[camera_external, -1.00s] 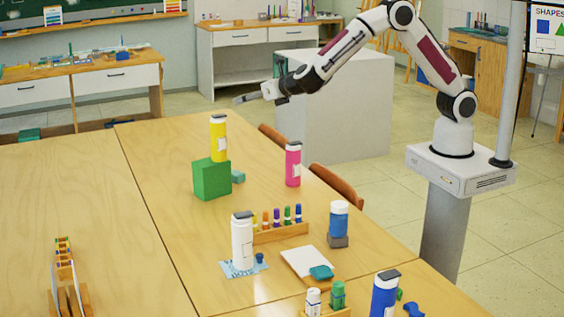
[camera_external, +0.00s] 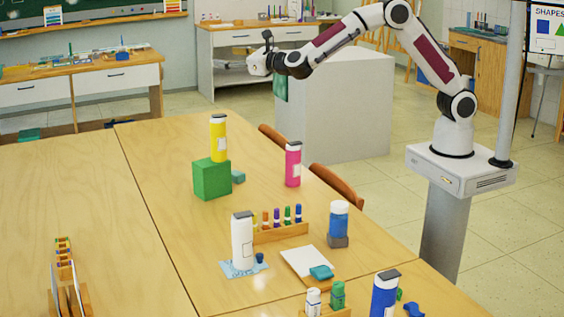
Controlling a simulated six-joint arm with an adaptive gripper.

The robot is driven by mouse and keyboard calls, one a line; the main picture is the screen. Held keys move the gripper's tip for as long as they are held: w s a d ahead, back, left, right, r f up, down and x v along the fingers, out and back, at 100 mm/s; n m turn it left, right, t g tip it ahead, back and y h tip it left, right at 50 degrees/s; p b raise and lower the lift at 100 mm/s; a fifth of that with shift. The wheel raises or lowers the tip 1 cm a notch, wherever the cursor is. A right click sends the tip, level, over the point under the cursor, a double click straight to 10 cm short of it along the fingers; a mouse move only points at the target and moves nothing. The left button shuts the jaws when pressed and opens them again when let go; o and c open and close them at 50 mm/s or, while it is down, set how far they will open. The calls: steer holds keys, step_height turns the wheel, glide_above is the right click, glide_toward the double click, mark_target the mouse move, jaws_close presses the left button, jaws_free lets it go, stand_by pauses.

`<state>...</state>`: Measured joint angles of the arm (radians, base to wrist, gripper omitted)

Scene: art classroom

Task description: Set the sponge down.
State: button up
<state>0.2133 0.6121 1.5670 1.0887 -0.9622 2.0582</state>
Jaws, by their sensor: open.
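A small teal block (camera_external: 238,176), possibly a sponge, lies on the wooden table beside the green cube (camera_external: 211,179), which partly hides it. Another teal, sponge-like piece (camera_external: 321,272) lies on the corner of a white pad (camera_external: 299,260) near the front. I cannot tell which of the two is the sponge. My gripper (camera_external: 256,64) is open, raised beyond the table's far side and well away from both pieces. Its fingers are small in this view, and I see nothing held in them.
A grey plinth (camera_external: 340,110) is behind the table.

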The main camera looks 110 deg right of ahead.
steer(key=w+a+r+n+t+y, duration=0.2)
steer(key=w+r+n+t+y, duration=0.2)
steer(key=r+n+t+y, duration=0.45)
steer(key=w+a+r+n+t+y, duration=0.3)
steer(key=r+n+t, duration=0.45)
steer(key=n, duration=0.85)
steer(key=s+f+n+g+y, duration=0.4)
steer(key=f+n+g+y, duration=0.85)
steer(key=n, duration=0.75)
steer(key=s+d+f+n+g+h, duration=0.5)
steer(key=s+d+f, duration=0.55)
steer(key=f, duration=0.35)
steer(key=shift+m+t, duration=0.25)
steer(key=f, duration=2.5)
steer(key=shift+s+f, duration=0.2)
steer(key=shift+f, duration=0.55)
